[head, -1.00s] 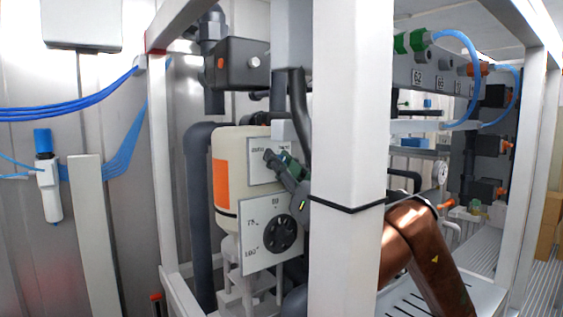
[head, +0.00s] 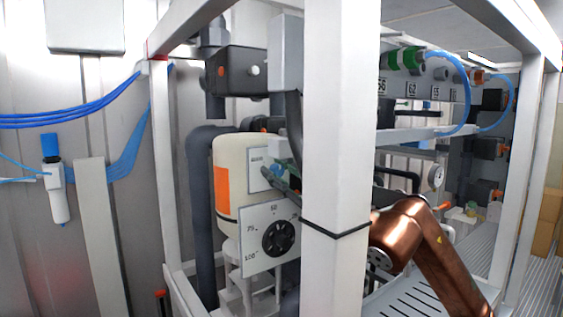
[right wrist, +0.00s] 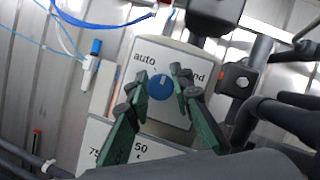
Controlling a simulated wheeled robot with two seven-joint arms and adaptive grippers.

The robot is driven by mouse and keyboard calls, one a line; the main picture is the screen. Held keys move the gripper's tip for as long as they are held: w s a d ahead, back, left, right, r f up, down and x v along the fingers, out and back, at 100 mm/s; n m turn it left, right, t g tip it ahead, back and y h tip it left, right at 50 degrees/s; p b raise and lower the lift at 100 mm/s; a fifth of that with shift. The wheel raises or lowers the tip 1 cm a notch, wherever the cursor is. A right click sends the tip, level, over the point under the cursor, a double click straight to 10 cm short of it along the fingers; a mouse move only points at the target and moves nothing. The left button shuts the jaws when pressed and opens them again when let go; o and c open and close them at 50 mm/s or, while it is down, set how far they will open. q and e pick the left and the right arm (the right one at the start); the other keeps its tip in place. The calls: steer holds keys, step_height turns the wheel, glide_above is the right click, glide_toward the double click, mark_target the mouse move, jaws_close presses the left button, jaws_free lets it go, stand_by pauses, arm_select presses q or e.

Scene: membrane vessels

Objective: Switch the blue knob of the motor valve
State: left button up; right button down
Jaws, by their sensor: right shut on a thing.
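The blue knob (right wrist: 161,87) sits on a pale plate (right wrist: 158,62) marked "auto" on the left, with a word ending in "nd" on the right. A white line on the knob points roughly upward, slightly right. In the right wrist view the two green fingers of my right gripper (right wrist: 162,84) stand on either side of the knob and are shut on it. In the head view this gripper (head: 281,180) reaches the plate (head: 256,157) on the cream motor valve body (head: 228,149) from behind the white post. My left gripper is not in view.
A white frame post (head: 338,120) stands in front of my right arm and hides part of it. Below the knob is a scale plate with a black handwheel (head: 278,239). A black valve box (head: 240,72) and grey pipes are close above and behind.

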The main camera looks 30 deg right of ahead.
steer(key=n+g+p, duration=0.1)
steer(key=n+p, duration=0.1)
steer(key=n, duration=0.1)
steer(key=n+g+y+p, duration=0.1)
steer(key=n+p, duration=0.2)
steer(key=n, duration=0.1)
steer(key=shift+r+g+y, duration=0.2)
steer(key=shift+g+y, duration=0.1)
steer(key=shift+f+n+g+p, duration=0.1)
steer(key=shift+n+g+p, duration=0.3)
steer(key=shift+n+p, duration=0.65)
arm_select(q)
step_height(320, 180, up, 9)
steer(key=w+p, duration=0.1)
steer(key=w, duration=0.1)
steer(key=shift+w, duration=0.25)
arm_select(e)
steer(key=shift+f+n+g, duration=0.2)
steer(key=shift+n+g, duration=0.2)
steer(key=shift+n, duration=0.55)
steer(key=c, duration=1.7)
jaws_free()
steer(key=shift+s, duration=0.1)
steer(key=shift+v, duration=5.95)
